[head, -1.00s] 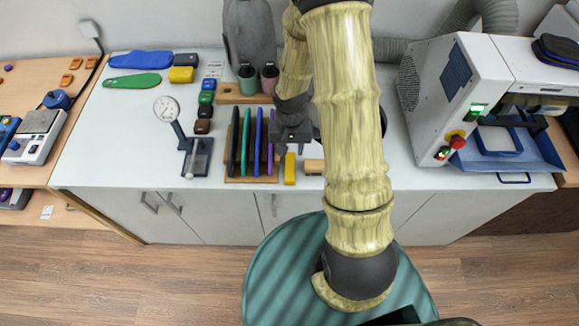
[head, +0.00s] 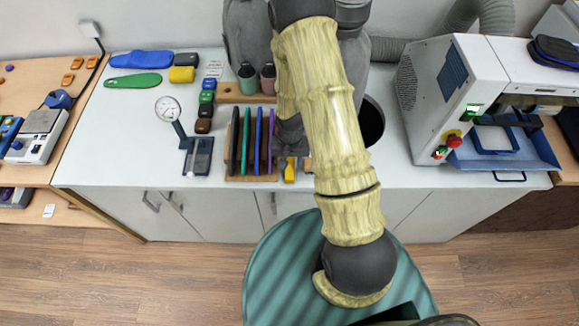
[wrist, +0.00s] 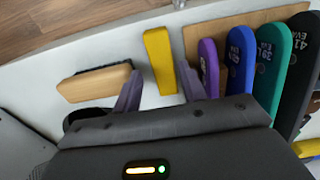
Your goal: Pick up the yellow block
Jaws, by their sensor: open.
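A yellow block (head: 289,173) lies on the white worktop near its front edge, just right of the insole rack. In the wrist view the yellow block (wrist: 159,60) is a long bar, its near end roughly level with the fingertips. My gripper (wrist: 160,88) is open, one finger on each side of the block's line, with nothing held. In the head view my gripper (head: 291,158) is right over the block and hides part of it. I cannot tell whether the fingers touch it. Another yellow block (head: 181,75) lies at the back left.
A wooden rack (wrist: 185,42) of upright coloured insoles stands close to the right finger in the wrist view. A wood-topped piece (wrist: 95,82) lies close to the left finger. A dial gauge (head: 167,109) stands further left, and a white machine (head: 440,85) stands at the right.

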